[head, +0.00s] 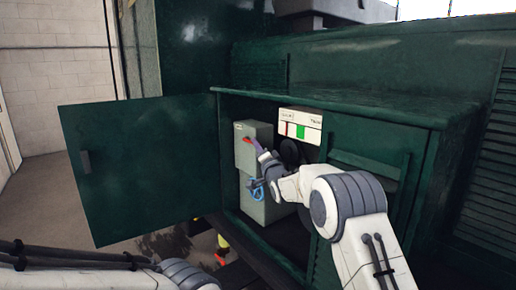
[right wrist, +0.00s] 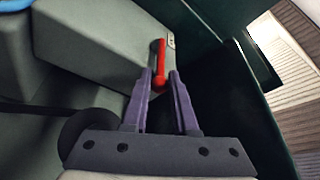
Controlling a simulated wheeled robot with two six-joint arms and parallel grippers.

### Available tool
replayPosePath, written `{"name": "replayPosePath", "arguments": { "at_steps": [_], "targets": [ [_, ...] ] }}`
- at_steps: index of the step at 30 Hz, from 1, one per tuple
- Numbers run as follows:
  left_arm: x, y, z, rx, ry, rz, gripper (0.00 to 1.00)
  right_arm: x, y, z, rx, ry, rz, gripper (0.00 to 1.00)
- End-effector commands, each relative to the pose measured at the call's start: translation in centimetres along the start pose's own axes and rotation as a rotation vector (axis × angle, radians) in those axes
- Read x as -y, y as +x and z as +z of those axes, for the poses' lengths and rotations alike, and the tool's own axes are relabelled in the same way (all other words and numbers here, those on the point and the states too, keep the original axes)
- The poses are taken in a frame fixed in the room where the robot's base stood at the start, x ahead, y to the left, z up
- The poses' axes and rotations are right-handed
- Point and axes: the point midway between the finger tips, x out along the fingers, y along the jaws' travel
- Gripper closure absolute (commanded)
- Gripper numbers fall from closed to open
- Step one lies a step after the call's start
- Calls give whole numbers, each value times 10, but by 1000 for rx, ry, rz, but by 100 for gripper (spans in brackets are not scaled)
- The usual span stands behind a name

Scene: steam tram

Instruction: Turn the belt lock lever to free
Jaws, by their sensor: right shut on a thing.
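In the head view my right gripper (head: 259,148) reaches in from the right to the lever, and the wrist hides part of the cabinet inside. My left arm shows at the lower left, but its gripper is out of the picture.
The green cabinet door (head: 140,165) is swung open to the left. A white panel (head: 301,125) with red and green marks sits right of the box. A blue looped thing (head: 256,189) hangs on the box front. The cabinet's right side (head: 372,150) stands close to my right arm.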

Motion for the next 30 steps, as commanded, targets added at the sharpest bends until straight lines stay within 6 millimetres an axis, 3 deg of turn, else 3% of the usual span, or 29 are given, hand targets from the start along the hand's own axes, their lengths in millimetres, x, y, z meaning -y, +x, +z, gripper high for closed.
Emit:
{"name": "replayPosePath", "arguments": {
  "at_steps": [20, 30],
  "targets": [
    [0, -3, 0, 0, 0, 0, 50, 1, 0, -2, 3, -2, 7, 100],
    [-4, -58, -3, 0, -1, 0, 50, 22, 7, -14, 119, -66, 167, 100]
  ]
}}
